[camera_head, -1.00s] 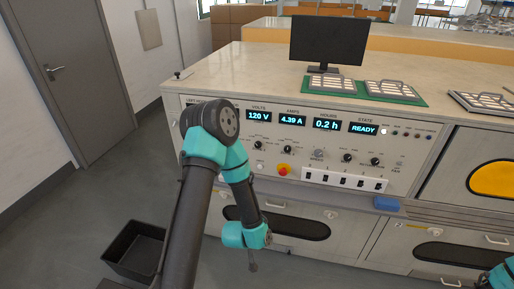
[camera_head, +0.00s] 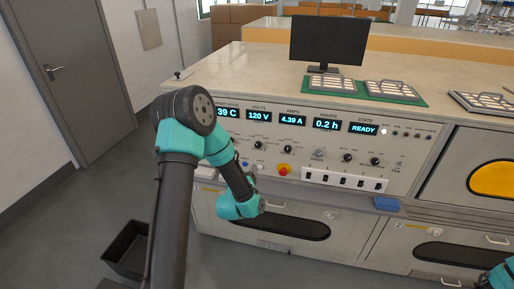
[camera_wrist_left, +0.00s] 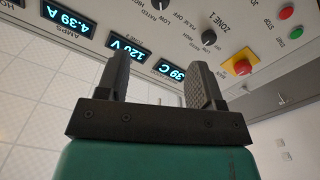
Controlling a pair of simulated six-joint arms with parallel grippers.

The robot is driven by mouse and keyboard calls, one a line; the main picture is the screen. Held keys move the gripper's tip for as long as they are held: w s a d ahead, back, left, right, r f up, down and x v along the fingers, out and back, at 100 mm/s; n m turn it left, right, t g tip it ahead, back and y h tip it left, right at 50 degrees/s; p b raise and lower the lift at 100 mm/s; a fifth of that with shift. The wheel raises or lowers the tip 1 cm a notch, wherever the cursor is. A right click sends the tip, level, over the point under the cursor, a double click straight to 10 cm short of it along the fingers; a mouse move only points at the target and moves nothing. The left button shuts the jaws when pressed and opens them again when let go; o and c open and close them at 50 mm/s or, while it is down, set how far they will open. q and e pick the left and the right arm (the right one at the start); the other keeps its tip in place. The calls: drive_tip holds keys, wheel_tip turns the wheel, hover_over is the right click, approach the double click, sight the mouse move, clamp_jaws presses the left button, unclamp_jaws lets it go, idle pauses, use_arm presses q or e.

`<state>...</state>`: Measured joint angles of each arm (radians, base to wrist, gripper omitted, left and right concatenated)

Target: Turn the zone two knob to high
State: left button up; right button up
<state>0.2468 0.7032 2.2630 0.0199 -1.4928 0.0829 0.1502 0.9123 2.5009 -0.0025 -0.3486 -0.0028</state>
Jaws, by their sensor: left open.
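The control panel (camera_head: 300,150) has a row of dark knobs under its lit displays; their zone labels are too small to read in the head view. In the left wrist view, turned over, a dark knob (camera_wrist_left: 209,38) is labelled ZONE 1, and another knob (camera_wrist_left: 138,5) sits at the top edge by LOW and RATED lettering. I cannot tell which knob is zone two. My left gripper (camera_wrist_left: 160,80) is open and empty, its fingers pointing at the panel and apart from the knobs. In the head view my left arm mostly hides it. My right gripper is out of view.
A red button on a yellow base (camera_head: 283,170) and a white strip of black switches (camera_head: 343,180) sit below the knobs. A blue block (camera_head: 387,204) is on the front ledge. A monitor (camera_head: 328,42) and green-matted trays stand on the bench top.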

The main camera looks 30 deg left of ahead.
sight(257, 145)
use_arm(q)
drive_tip(key=x, duration=1.7)
drive_tip(key=shift+w+a+f, duration=0.1)
drive_tip(key=shift+w+f, duration=0.05)
drive_tip(key=shift+w, duration=0.05)
drive_tip(key=c, duration=0.9)
